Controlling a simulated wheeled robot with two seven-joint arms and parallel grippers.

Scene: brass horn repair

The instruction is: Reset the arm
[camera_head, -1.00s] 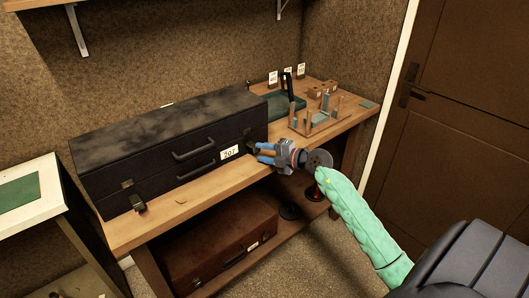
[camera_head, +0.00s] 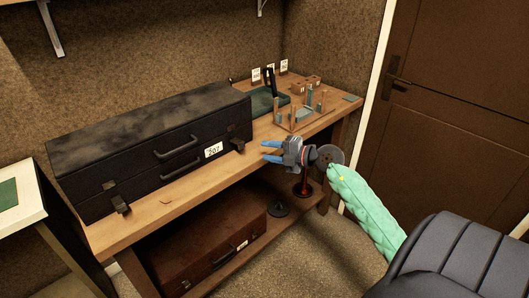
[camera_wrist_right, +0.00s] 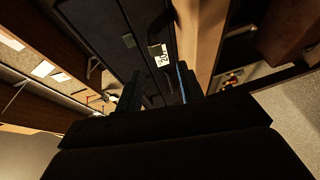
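My right gripper (camera_head: 270,151) reaches in from the right on its green-sleeved arm. Its two blue fingers are apart with nothing between them, in front of the bench's front edge. In the right wrist view the fingers (camera_wrist_right: 155,90) show dark, with a gap between them. Beyond them is the black case (camera_wrist_right: 110,40) with a white number tag. In the head view the black case (camera_head: 150,150) lies shut on the wooden bench, left of my right gripper and apart from it. My left gripper is not in view.
A wooden stand with pegs (camera_head: 300,115) and a green tray (camera_head: 262,102) are at the bench's back right. A brown case (camera_head: 210,240) and a dark red stand (camera_head: 303,185) are on the lower shelf. A brown door (camera_head: 460,110) is at right. Floor below is clear.

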